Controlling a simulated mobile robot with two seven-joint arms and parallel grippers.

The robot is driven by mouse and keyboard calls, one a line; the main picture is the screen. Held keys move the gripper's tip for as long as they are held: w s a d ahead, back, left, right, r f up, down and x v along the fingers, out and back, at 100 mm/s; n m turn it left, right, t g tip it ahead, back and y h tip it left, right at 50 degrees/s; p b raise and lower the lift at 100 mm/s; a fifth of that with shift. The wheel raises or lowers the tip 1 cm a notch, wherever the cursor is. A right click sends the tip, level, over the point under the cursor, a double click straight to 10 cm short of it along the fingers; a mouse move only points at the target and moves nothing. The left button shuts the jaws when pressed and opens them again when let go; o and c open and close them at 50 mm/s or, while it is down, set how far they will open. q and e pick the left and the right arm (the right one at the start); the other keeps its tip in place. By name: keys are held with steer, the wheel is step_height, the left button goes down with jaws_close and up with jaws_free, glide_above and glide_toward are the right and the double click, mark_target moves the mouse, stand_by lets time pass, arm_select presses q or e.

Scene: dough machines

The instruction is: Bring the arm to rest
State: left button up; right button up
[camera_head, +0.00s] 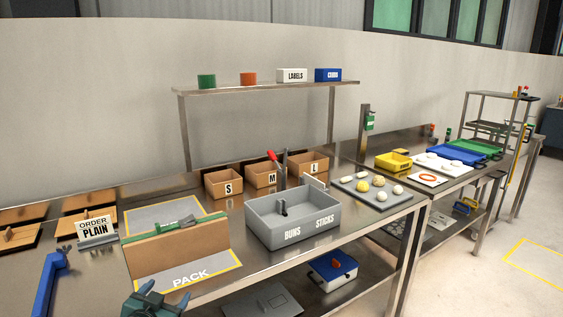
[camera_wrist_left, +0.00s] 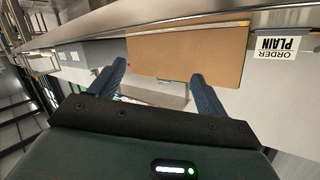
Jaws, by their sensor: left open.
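My left gripper (camera_head: 156,298) shows at the bottom of the head view, in front of the steel table's near edge and the PACK mat. It is open, and nothing shows between its fingers. In the left wrist view its two dark blue fingers (camera_wrist_left: 158,78) stand apart, with the brown box front (camera_wrist_left: 188,55) beyond them. The brown box (camera_head: 178,250) stands on the PACK mat (camera_head: 190,278), apart from the gripper as far as I can tell. My right gripper is not in view.
A grey BUNS and STICKS bin (camera_head: 292,228) stands right. S, M and L boxes (camera_head: 262,176) stand behind it. A lower shelf holds a blue-and-white case (camera_head: 332,268).

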arm_select(q)
steer(key=s+d+f+g+h, duration=0.1)
steer(key=s+d+f, duration=0.3)
steer(key=s, duration=0.6)
steer(key=s+d+f+g+h, duration=0.1)
steer(key=s+d+f, duration=0.3)
steer(key=s, duration=0.5)
steer(key=s+d+f+g+h, duration=0.1)
steer(key=s+d, duration=0.4)
steer(key=s, duration=0.5)
step_height(320, 180, down, 3)
steer(key=shift+s+r+n+g, duration=0.1)
steer(key=shift+s+n+g, duration=0.25)
steer(key=shift+g, duration=0.35)
